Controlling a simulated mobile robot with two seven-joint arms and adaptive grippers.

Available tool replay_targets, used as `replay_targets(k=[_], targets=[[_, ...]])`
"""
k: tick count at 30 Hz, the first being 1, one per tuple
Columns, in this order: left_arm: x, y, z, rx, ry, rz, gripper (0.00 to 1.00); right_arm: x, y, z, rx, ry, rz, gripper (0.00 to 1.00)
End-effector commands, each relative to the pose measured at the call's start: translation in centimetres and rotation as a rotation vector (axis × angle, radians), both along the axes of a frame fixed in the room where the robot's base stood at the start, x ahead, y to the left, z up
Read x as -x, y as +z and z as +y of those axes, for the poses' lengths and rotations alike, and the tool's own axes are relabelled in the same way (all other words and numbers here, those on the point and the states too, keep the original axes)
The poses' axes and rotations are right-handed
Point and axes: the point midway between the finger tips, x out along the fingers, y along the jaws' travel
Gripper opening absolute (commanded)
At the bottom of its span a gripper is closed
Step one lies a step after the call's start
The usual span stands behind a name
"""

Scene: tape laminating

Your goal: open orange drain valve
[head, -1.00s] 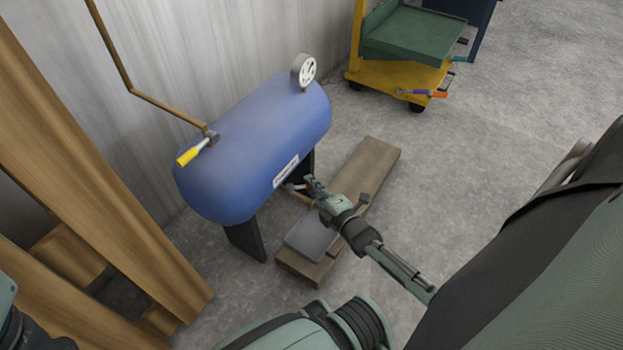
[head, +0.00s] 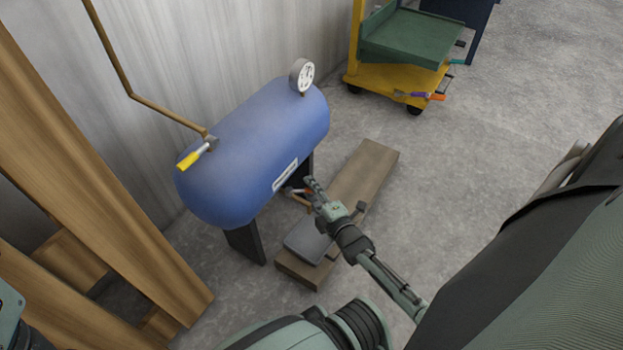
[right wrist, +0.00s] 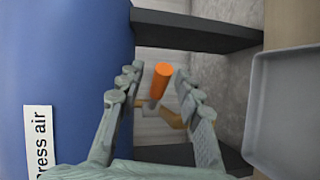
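The orange drain valve handle (right wrist: 161,83) shows in the right wrist view, below the blue tank (head: 255,150). It sits between the two spread fingers of my right gripper (right wrist: 160,85), apart from both. The brass pipe (right wrist: 175,119) at the valve is partly hidden. My left gripper does not show; only a bit of my left arm is at the left edge.
A grey tray (head: 306,243) lies on a wooden plank (head: 368,165) by the tank. Dark tank legs (head: 244,243) stand close to the valve. Wooden beams (head: 90,170) are at left.

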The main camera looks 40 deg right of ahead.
Motion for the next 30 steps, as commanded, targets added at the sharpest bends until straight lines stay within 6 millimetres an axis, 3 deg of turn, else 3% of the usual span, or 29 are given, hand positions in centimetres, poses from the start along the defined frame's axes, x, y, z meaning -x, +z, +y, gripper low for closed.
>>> replay_targets(k=[7,11,24,30], targets=[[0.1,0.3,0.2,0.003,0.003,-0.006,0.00,0.1,0.0,0.0,0.000,0.000,0.000,0.35],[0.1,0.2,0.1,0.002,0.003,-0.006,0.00,1.2,0.1,0.1,-0.001,0.000,0.001,0.35],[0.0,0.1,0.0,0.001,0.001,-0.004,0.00,9.7,1.7,1.2,0.000,-0.001,0.002,0.35],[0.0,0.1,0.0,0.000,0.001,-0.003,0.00,11.5,2.1,1.4,-0.001,0.000,0.000,0.35]])
